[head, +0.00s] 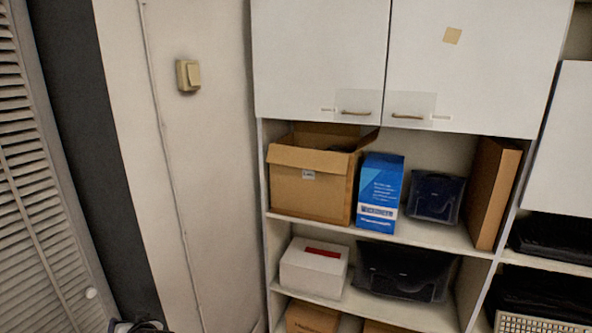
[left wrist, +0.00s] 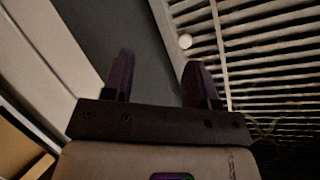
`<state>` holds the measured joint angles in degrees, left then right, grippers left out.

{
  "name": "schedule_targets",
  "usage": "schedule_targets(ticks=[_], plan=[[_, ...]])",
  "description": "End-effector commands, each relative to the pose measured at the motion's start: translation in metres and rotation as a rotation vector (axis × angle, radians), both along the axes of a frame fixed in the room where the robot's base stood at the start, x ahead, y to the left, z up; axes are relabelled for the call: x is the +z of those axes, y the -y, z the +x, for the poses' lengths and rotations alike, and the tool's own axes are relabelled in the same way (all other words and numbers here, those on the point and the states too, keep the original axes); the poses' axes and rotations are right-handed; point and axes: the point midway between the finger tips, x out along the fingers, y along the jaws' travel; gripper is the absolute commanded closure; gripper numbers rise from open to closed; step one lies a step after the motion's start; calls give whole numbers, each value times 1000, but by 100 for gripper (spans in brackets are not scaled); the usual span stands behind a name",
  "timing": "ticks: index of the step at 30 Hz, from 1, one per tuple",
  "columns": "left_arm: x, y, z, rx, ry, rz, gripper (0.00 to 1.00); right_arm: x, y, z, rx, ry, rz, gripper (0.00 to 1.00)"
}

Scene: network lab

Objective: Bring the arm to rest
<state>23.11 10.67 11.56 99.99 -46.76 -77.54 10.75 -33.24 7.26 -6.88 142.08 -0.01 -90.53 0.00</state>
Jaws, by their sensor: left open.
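My left gripper (left wrist: 160,82) shows in the left wrist view with its two dark fingers spread apart. Nothing is between the fingers. Beyond them are a dark grey strip of wall and a louvred panel. In the head view neither gripper can be made out; only a small dark piece shows at the bottom left edge, too little to tell what it is. My right gripper is not in view.
A shelf unit (head: 432,232) holds an open cardboard box (head: 310,190), a blue box (head: 380,192), a white box (head: 314,272) and dark bags. Closed white cabinet doors (head: 320,55) are above. A louvred panel (head: 40,190) with a round white knob (head: 91,293) stands at left.

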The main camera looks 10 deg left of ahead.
Motion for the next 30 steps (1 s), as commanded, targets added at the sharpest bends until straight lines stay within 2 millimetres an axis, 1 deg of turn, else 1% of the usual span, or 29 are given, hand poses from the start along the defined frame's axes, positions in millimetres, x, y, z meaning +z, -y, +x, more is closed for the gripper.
schedule_targets(ticks=[1,2,3,5,6,8,9,11,12,14,15,16,17,18,21,24,27,30], plan=[[11,17,2,-64,20,-51,47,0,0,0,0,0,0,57],[16,28,3,-107,28,-81,47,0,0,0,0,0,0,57],[22,45,4,-169,35,-119,47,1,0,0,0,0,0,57],[27,72,0,-270,36,-174,47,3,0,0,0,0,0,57],[28,92,-5,-342,27,-209,47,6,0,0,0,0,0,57],[25,124,-17,-455,8,-263,47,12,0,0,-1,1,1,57],[21,145,-28,-526,-9,-298,47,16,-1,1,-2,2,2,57],[14,176,-48,-626,-37,-352,47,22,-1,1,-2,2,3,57],[8,195,-64,-685,-59,-392,47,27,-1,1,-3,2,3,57],[-2,223,-91,-766,-94,-449,47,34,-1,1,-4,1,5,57],[-8,240,-110,-811,-119,-485,47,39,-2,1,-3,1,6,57],[-13,250,-125,-837,-138,-510,47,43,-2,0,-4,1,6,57],[-18,259,-139,-858,-160,-533,47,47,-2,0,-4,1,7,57],[-25,268,-158,-873,-191,-560,47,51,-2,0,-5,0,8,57],[-44,281,-200,-879,-275,-612,47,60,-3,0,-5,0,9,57],[-65,289,-234,-866,-362,-663,47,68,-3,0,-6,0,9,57],[-80,292,-264,-845,-436,-705,47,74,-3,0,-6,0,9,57],[-91,293,-293,-819,-502,-741,47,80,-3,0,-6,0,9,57]])
